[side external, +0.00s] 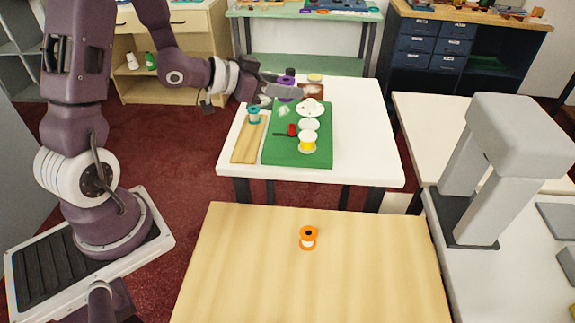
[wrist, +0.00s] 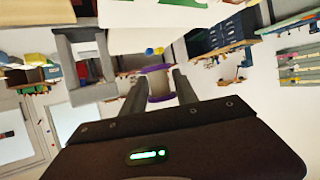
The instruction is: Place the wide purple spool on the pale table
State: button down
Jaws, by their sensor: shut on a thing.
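The wide purple spool (wrist: 158,70) is held between the two fingers of my gripper (wrist: 159,84) in the wrist view, with purple flanges and a pale middle. In the side view my gripper (side external: 284,88) is over the back of the white table (side external: 365,130), and purple parts of the spool (side external: 289,94) show around the fingers. I cannot tell whether its underside is clear of that table. The pale wood table (side external: 255,270) is in front, with an orange spool (side external: 308,238) standing near its middle.
A green mat (side external: 285,153) on the white table holds a yellow spool (side external: 307,143), white discs and a red item. A teal spool (side external: 254,115) is at a wooden board (side external: 246,143). A grey machine (side external: 500,150) stands to the right. The pale table is mostly bare.

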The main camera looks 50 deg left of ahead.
jog(key=s+d+r+h, duration=0.1)
jog(key=d+r, duration=0.1)
jog(key=d, duration=0.2)
jog(key=n+y, duration=0.3)
jog(key=y, duration=0.1)
send_over(250, 136)
notch_tip(250, 136, down, 12)
jog(key=r, duration=0.1)
jog(key=shift+t, duration=0.3)
notch_tip(250, 136, down, 10)
jog(key=shift+f, duration=0.1)
jog(key=shift+f, duration=0.1)
jog(key=c, duration=0.9)
grip_release()
jog(key=shift+c, duration=0.2)
